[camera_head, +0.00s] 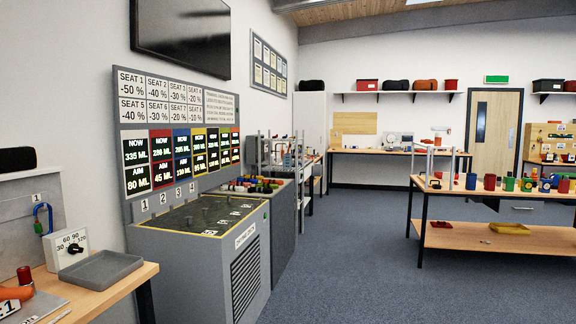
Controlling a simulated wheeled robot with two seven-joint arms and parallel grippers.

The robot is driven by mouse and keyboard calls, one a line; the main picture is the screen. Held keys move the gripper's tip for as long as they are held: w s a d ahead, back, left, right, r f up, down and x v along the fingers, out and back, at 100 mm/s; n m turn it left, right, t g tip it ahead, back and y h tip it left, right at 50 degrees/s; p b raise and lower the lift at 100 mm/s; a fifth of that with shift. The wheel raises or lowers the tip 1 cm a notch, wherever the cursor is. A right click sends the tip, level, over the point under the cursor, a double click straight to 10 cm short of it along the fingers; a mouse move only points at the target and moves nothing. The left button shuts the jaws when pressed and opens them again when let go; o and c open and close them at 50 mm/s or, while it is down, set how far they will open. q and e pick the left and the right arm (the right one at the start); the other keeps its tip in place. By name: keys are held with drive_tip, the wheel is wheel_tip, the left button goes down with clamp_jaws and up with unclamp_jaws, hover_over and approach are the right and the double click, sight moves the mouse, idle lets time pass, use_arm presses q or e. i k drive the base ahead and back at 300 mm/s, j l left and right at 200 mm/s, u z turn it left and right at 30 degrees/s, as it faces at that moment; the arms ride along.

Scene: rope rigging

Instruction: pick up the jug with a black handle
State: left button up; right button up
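Several small coloured vessels stand in a row on the wooden table at the right. Neither of my grippers is in view.
The wooden table (450,187) has a lower shelf with a yellow tray (509,228). A grey console (200,262) stands at the left middle. A workbench with a grey tray (101,269) is at near left. Blue carpet (370,265) between is clear.

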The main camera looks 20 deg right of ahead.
sight(287, 157)
drive_tip(key=i+l+z, duration=0.35)
drive_tip(key=i, duration=0.2)
drive_tip(key=i+l+z, duration=0.1)
drive_tip(key=i+z, duration=0.3)
drive_tip(key=i, duration=0.15)
drive_tip(key=i+z, duration=0.15)
drive_tip(key=i, duration=5.25)
drive_tip(key=i+l+u, duration=0.1)
drive_tip(key=i+u, duration=0.2)
drive_tip(key=i, duration=0.25)
drive_tip(key=i+l+u, duration=0.25)
drive_tip(key=i, duration=0.3)
drive_tip(key=i+l+u, duration=0.3)
drive_tip(key=i, duration=0.25)
